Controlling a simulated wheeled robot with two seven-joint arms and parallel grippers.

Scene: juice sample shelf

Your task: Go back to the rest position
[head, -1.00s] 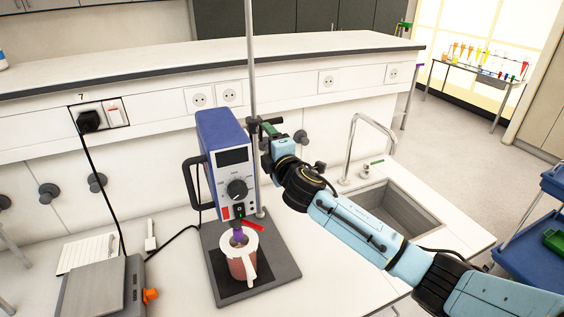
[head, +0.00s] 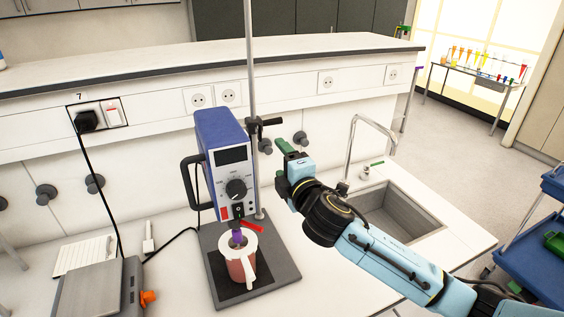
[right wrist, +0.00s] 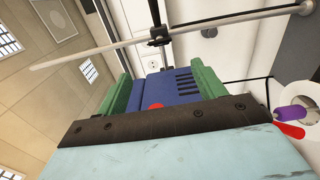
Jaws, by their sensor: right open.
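My right gripper (head: 293,146), with green fingers, is in the middle of the head view. It is open and empty, to the right of the blue stirrer (head: 225,150) and apart from it. In the right wrist view, its two green fingers (right wrist: 163,85) stand wide apart, with the stirrer's blue housing (right wrist: 172,88) seen beyond and between them. A reddish cup (head: 239,262) with a white rim stands on the dark stirrer base under the stirrer. My left gripper is not in view.
A metal rod (head: 250,60) rises behind the stirrer. A sink (head: 400,211) with a curved tap (head: 352,140) lies to the right of my gripper. A grey device (head: 92,288) and a notepad (head: 84,255) are at the left. A rack table (head: 474,78) stands far back right.

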